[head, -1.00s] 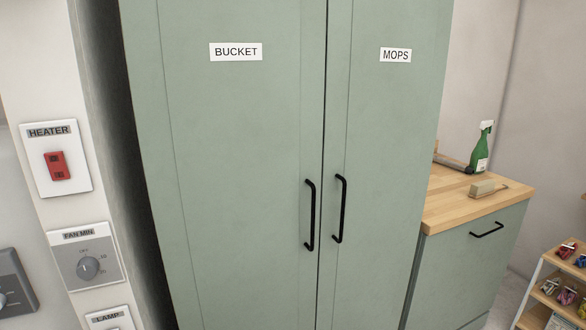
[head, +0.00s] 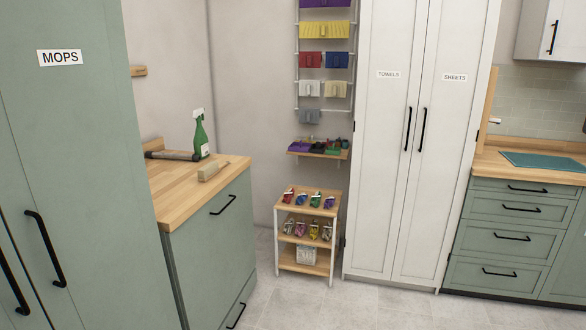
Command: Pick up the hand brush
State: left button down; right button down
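The hand brush (head: 210,171) lies on the wooden top of the low green cabinet, near its right edge. It has a pale block, and a thin part points to the right. It appears to lie alone, clear of the spray bottle behind it. Neither of my grippers shows in the head view.
A green spray bottle (head: 200,135) and a dark cylinder (head: 173,155) stand and lie behind the brush on the wooden counter (head: 170,205). The tall green cabinet (head: 85,150) is at left. A small shelf unit (head: 280,240) stands right of the counter. Floor (head: 300,305) in front is clear.

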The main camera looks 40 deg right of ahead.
aim_at(209, 170)
jog(key=z, duration=0.75)
jog(key=i+l+u, duration=0.2)
jog(key=u, duration=0.25)
jog(key=i+l+u, duration=0.25)
jog(key=u, duration=0.15)
